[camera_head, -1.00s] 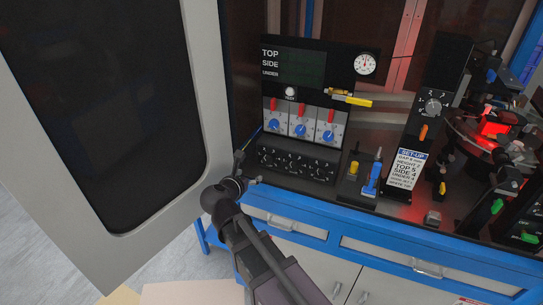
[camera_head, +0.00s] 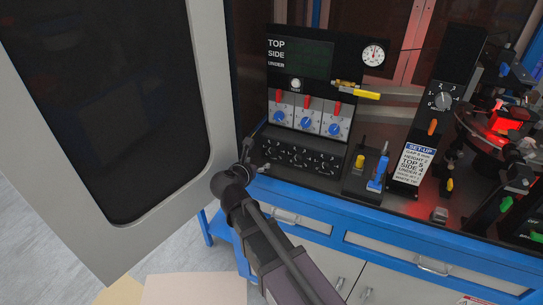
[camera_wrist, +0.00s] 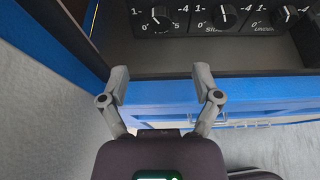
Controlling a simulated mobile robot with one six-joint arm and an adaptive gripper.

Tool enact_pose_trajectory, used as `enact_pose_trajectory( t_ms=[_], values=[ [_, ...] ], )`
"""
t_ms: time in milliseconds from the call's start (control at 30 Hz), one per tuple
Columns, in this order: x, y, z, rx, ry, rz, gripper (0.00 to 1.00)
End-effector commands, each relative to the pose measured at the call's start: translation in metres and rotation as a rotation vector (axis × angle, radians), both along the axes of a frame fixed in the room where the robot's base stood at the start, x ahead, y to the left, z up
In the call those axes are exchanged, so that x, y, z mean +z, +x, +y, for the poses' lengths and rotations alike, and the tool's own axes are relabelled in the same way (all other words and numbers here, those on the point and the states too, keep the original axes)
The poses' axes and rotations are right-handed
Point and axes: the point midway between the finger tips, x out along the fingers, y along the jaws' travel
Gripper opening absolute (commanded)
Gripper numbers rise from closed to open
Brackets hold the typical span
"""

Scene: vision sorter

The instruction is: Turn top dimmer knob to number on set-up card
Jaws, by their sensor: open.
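The top dimmer knob (camera_wrist: 160,15) is the leftmost of three black knobs on a dark panel in the wrist view, with a white pointer mark and scale numbers; its label is partly cut off. In the head view the dimmer panel (camera_head: 300,159) sits below the three switches. The set-up card (camera_head: 415,165) stands to the right on a black post; its larger lines read TOP 5 and SIDE 4, the rest is small. My gripper (camera_wrist: 160,78) is open and empty, its fingers apart, in front of and below the panel, not touching the knob.
The side knob (camera_wrist: 223,16) and under knob (camera_wrist: 284,17) sit to the right of the top knob. A blue bench edge (camera_wrist: 255,88) runs below the panel. An open cabinet door (camera_head: 185,205) stands to the left. A blue-handled tool (camera_head: 379,172) stands right of the panel.

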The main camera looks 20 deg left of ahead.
Motion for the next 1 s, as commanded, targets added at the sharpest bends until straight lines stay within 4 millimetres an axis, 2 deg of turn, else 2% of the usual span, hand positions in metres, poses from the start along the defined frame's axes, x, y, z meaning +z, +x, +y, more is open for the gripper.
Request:
enact_pose_trajectory(
  t_ms=[600, 800, 1000],
  values=[
    [-0.038, 0.086, -0.007, -0.004, 0.001, 0.0, 0.81],
    [-0.043, 0.102, -0.008, -0.002, 0.001, 0.0, 0.81],
    [-0.044, 0.107, -0.01, -0.003, 0.001, 0.001, 0.81]
  ],
)
